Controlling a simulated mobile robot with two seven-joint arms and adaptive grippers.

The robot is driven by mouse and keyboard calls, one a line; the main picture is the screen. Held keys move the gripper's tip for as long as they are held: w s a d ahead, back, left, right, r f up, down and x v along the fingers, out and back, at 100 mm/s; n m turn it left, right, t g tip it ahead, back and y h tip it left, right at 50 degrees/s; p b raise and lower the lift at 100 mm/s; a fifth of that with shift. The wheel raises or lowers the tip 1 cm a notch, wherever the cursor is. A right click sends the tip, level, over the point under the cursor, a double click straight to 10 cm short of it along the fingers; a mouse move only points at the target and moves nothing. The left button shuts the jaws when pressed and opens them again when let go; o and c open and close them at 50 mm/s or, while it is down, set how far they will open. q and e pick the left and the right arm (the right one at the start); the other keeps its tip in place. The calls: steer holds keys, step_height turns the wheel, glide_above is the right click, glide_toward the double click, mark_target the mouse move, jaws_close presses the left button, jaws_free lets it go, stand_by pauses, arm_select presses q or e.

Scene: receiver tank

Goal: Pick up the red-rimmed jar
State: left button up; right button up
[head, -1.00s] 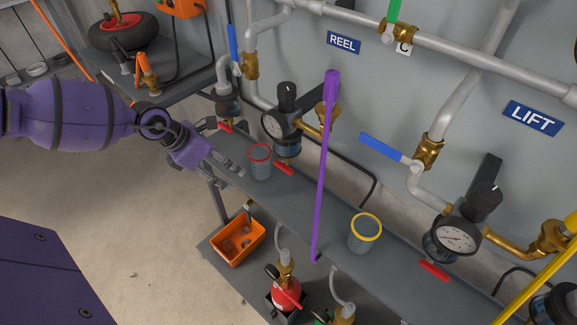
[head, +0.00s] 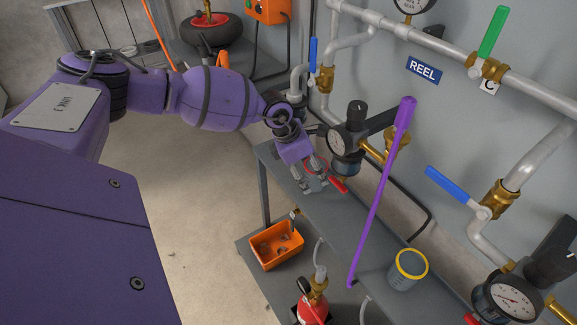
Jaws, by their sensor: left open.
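The red-rimmed jar (head: 313,164) stands on the grey shelf, mostly hidden behind my left gripper; only parts of its red rim and grey side show. My left gripper (head: 313,183) is open. It reaches in from the left, with its fingers pointing down in front of the jar. In this view the fingers overlap the jar, and I cannot tell whether they touch it or lie around it. My right gripper is not in view.
A gauge unit (head: 346,140) with a red handle (head: 338,184) stands close right of the jar. A yellow-rimmed jar (head: 407,270) stands farther along the shelf (head: 335,215). An orange bin (head: 276,245) sits below.

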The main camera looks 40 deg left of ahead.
arm_select(q)
steer(key=w+f, duration=0.1)
steer(key=w+d+f, duration=0.1)
steer(key=shift+d+f, duration=0.25)
steer(key=shift+f, duration=0.05)
steer(key=c, duration=1.3)
steer(key=shift+o, duration=0.2)
steer(key=shift+r, duration=0.55)
step_height(320, 180, up, 2)
steer(key=shift+r, duration=0.15)
steer(key=s+a, duration=1.1)
steer(key=s, duration=0.3)
steer(key=shift+s+p, duration=0.2)
steer(key=shift+p, duration=0.15)
